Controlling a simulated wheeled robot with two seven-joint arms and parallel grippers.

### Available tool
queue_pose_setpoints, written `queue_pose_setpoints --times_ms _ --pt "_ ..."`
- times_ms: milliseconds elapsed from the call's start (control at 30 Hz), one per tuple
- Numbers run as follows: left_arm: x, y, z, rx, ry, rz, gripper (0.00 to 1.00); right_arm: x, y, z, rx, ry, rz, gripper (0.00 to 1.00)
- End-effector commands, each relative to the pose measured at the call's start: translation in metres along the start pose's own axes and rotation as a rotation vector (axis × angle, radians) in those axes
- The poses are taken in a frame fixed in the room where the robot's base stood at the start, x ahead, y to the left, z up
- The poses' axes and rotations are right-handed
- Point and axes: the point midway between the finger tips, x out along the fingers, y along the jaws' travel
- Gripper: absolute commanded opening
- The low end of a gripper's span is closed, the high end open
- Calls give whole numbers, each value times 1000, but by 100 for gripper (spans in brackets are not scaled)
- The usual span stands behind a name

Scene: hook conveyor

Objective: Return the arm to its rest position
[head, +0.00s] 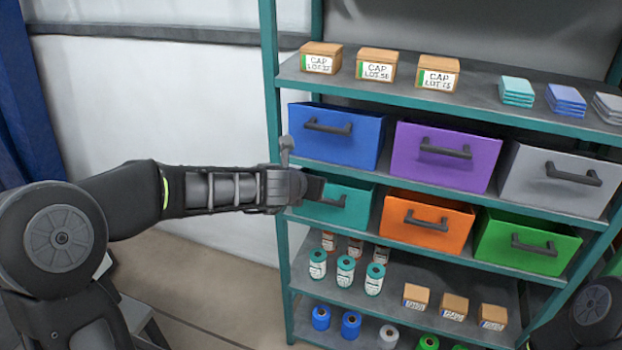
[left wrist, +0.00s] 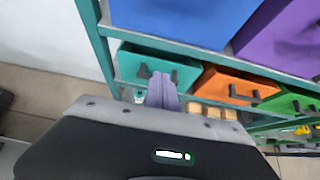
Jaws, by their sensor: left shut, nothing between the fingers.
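My left arm reaches in from the left in the head view. My left gripper (head: 314,188) is shut and empty, in front of the left part of the teal bin (head: 350,208). In the left wrist view the closed fingers of my left gripper (left wrist: 162,92) overlap the teal bin (left wrist: 190,72), near its dark handle. I cannot tell whether the fingers touch the bin. Part of my right arm shows at the lower right of the head view; its gripper is out of view.
The shelf rack (head: 272,100) has blue (head: 340,150), purple (head: 440,170), grey (head: 540,190), orange (head: 410,235) and green (head: 500,250) bins. Floor (head: 190,290) left of the rack looks clear.

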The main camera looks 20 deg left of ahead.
Motion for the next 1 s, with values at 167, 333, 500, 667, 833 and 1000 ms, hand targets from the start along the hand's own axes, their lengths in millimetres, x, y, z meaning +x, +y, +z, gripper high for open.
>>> queue_pose_setpoints --times_ms 167,333,500,667,833,1000 --pt "0 0 0 0 0 0 0 0 0 0 0 0 0 36" --pt "0 0 0 62 0 2 0 0 0 0 0 1 0 36" --pt "2 2 -10 470 2 18 0 0 0 -1 0 3 0 36" --pt "32 -17 -114 1240 98 -83 0 5 1 -1 -2 8 -3 36" --pt "48 -53 -251 1905 108 -349 0 13 2 -2 -4 12 -6 36" --pt "29 -95 -385 2347 -30 -692 0 22 4 -2 -6 14 -9 36"
